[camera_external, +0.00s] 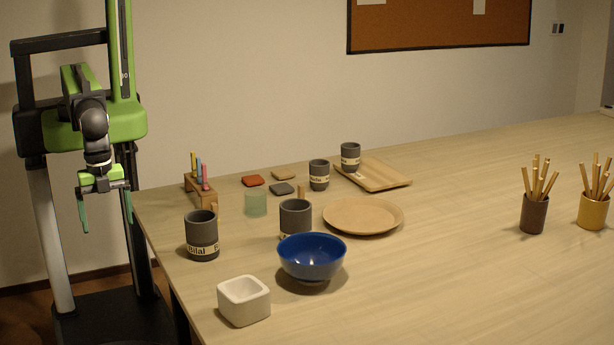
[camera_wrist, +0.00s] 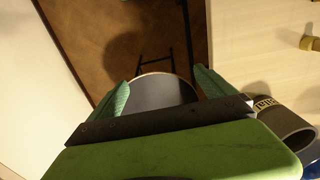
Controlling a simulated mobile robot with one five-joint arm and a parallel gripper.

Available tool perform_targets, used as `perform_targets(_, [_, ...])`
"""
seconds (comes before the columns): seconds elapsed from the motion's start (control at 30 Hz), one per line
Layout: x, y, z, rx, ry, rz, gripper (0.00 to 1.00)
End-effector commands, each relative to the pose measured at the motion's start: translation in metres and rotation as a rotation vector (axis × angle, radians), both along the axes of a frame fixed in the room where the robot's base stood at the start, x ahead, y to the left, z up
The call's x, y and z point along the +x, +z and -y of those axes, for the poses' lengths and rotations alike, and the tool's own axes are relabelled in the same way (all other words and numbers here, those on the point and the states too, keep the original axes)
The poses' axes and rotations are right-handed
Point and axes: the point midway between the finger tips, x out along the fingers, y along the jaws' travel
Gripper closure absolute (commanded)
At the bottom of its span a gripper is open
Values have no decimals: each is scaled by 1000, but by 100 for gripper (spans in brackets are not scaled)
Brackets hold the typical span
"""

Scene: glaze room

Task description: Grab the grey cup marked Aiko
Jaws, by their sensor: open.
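My gripper (camera_external: 106,226) hangs open and empty left of the table, fingers down; its green fingers also show in the wrist view (camera_wrist: 160,78). Several grey cups with pale label bands stand upright on the table. The front left cup (camera_external: 202,232) reads "Bilal". Another cup (camera_external: 295,216) stands behind the blue bowl, its label mostly hidden. A smaller-looking cup (camera_external: 319,175) stands farther back, and one cup (camera_external: 350,157) is on the wooden tray. I cannot read Aiko on any label. In the wrist view a labelled grey cup (camera_wrist: 286,125) is at the right, outside the fingers.
The blue bowl (camera_external: 312,258), white square pot (camera_external: 243,301), green glass (camera_external: 256,203) and wooden plate (camera_external: 363,216) crowd the near cups. A crayon rack (camera_external: 201,191) is by the left edge. The wooden tray (camera_external: 385,177) lies behind.

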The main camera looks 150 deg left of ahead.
Motion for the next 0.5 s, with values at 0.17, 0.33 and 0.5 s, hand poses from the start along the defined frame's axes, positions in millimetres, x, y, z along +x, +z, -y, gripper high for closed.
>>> perform_targets(0.17, [13,83,-3,0,-16,23,6])
perform_targets(0.33, [42,134,-23,6,-112,43,6])
perform_targets(0.5, [96,156,-86,18,-383,43,6])
